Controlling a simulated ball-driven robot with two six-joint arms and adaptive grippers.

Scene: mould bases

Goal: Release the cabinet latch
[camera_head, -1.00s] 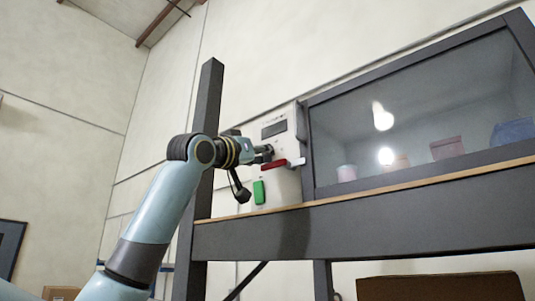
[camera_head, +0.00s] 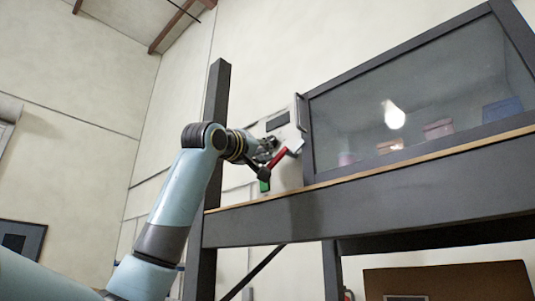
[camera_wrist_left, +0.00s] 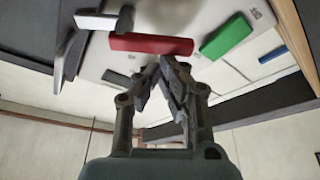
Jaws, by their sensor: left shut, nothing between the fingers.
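The red latch bar (camera_head: 278,158) with a white end piece (camera_head: 296,146) sits on the pale panel box (camera_head: 285,178) left of the cabinet window. In the head view it tilts, its white end up at the right. In the left wrist view the red bar (camera_wrist_left: 150,43) lies just beyond the fingertips, with the white piece (camera_wrist_left: 95,21) to its left. My left gripper (camera_head: 272,147) is shut and empty beside the bar; its fingertips (camera_wrist_left: 163,62) come together near the bar's edge. I cannot tell whether they touch it. My right gripper is not seen.
The glazed cabinet (camera_head: 410,100) holds several containers and stands on a dark shelf frame (camera_head: 370,210). A dark post (camera_head: 217,95) rises behind my arm.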

